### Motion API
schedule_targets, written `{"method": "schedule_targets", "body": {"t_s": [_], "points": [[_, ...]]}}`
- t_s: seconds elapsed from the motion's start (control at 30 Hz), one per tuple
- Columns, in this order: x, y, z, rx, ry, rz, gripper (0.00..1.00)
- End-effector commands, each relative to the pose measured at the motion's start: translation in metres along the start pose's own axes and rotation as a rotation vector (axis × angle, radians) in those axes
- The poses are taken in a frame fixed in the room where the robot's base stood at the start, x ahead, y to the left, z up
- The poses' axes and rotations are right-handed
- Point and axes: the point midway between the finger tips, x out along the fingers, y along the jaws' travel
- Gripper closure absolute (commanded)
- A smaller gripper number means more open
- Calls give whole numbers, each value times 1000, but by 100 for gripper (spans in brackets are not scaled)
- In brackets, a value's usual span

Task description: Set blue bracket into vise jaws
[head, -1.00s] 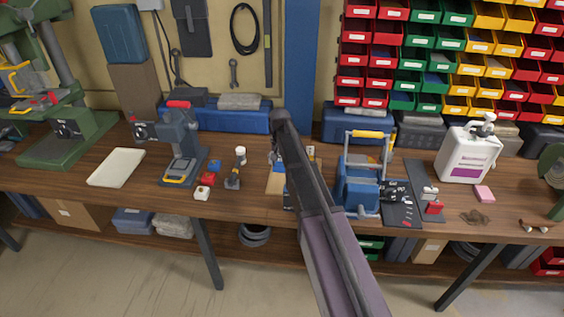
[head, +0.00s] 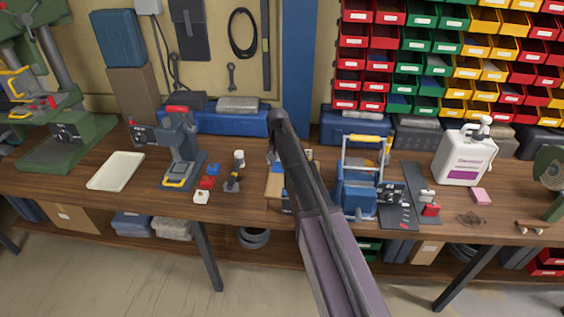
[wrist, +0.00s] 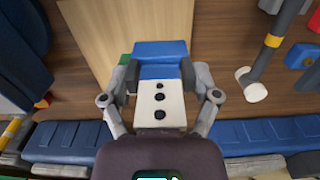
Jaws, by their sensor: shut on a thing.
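In the wrist view, the fingers of my gripper (wrist: 160,76) are closed on both sides of a blue piece, which I take to be the blue bracket (wrist: 160,50). A pale block with three dark round spots (wrist: 158,100) sits against its near side, between the fingers. Whether the two are one part I cannot tell. In the head view my arm hides the gripper and most of what it holds. I cannot single out the vise jaws for certain in either view.
A wooden board (wrist: 110,30) lies just beyond my gripper. A grey press (head: 180,150) and several small parts stand left of my arm. A blue device with a yellow handle (head: 356,190) stands close on the right. A white tray (head: 117,170) lies further left.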

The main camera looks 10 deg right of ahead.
Motion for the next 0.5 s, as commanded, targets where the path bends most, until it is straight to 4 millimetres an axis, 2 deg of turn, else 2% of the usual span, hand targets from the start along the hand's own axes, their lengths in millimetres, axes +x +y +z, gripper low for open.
{"method": "schedule_targets", "body": {"t_s": [0.17, 0.27, 0.37, 0.5], "points": [[-4, -6, 2, -9, 0, 0, 74], [-10, -17, 6, -24, 0, 0, 74], [-19, -36, 14, -50, 0, 0, 74], [-36, -72, 29, -101, 0, 0, 74]]}}
